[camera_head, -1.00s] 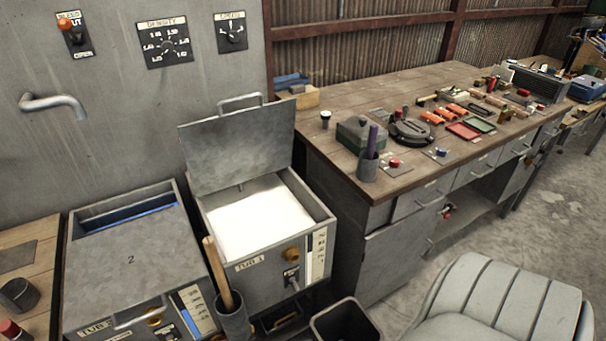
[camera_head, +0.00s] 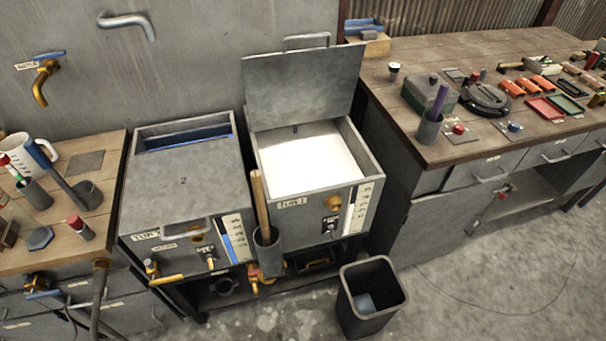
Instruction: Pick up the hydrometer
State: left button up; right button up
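I cannot tell for sure which thing is the hydrometer. On the left bench a long dark grey-blue rod (camera_head: 62,178) with a blue top leans in a dark cup (camera_head: 88,194). Beside it a grey holder (camera_head: 36,194) has thin items with red and green ends. On the right workbench a purple stick (camera_head: 439,101) stands in a grey cup (camera_head: 429,131). Neither of my grippers is in view.
A closed tub marked 2 (camera_head: 184,183) and an open tub with white content (camera_head: 312,160) stand between the benches. A wooden handle (camera_head: 258,203) stands in a holder at their front. A black bin (camera_head: 372,291) stands on the floor. Floor at the right is clear.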

aim_at(5, 158)
jog(key=u, duration=1.7)
jog(key=i+j+z, duration=0.3)
jog(key=i+z, duration=0.15)
jog(key=i+j+z, duration=0.45)
